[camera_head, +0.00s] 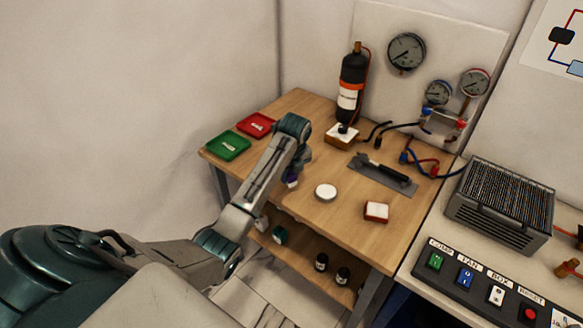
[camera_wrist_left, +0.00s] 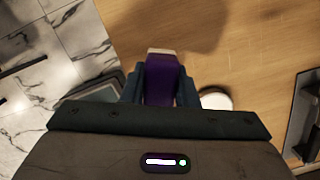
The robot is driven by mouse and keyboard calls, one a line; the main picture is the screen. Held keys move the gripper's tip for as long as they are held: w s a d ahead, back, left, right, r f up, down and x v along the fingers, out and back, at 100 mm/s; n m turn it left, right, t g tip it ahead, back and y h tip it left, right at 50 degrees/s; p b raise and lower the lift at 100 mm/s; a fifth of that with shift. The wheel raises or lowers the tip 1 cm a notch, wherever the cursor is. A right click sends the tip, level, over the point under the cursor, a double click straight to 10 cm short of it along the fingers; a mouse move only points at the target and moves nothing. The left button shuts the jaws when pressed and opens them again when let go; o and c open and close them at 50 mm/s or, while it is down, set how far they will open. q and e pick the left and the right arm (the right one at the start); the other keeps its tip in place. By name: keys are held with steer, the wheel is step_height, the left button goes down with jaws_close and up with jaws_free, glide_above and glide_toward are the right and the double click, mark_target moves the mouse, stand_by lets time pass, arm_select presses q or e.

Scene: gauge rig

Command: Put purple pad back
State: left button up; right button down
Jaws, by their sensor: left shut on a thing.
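My left gripper (camera_head: 293,172) is over the left part of the wooden table and is shut on the purple pad. In the left wrist view the purple pad (camera_wrist_left: 163,82) sits between the two fingers (camera_wrist_left: 160,88), with a pale end at its far side. In the head view only a small bit of the purple pad (camera_head: 291,180) shows below my wrist; the rest is hidden. Whether it touches the table I cannot tell. My right gripper is not in view.
A white round disc (camera_head: 326,192) lies right of the gripper. A red-and-white block (camera_head: 376,211), a grey mat (camera_head: 366,176) with a black tool, a bottle (camera_head: 352,85) and a white-topped box (camera_head: 341,139) stand around. Green (camera_head: 228,147) and red (camera_head: 256,125) trays lie at the left.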

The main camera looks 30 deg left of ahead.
arm_select(q)
steer(key=w+a, duration=0.1)
steer(key=w, duration=0.2)
steer(key=w+a+p, duration=0.1)
steer(key=w, duration=0.1)
steer(key=shift+w+a+f, duration=0.15)
steer(key=shift+w+a, duration=0.1)
steer(key=shift+a, duration=0.1)
steer(key=shift+w+a+f, duration=0.15)
steer(key=shift+w+a, duration=0.05)
steer(key=shift+w, duration=0.25)
step_height(320, 180, down, 3)
steer(key=shift+r+p, duration=0.1)
steer(key=shift+p, duration=0.8)
steer(key=shift+f, duration=0.35)
steer(key=shift+f, duration=0.15)
steer(key=o, duration=1)
steer(key=shift+o, duration=0.2)
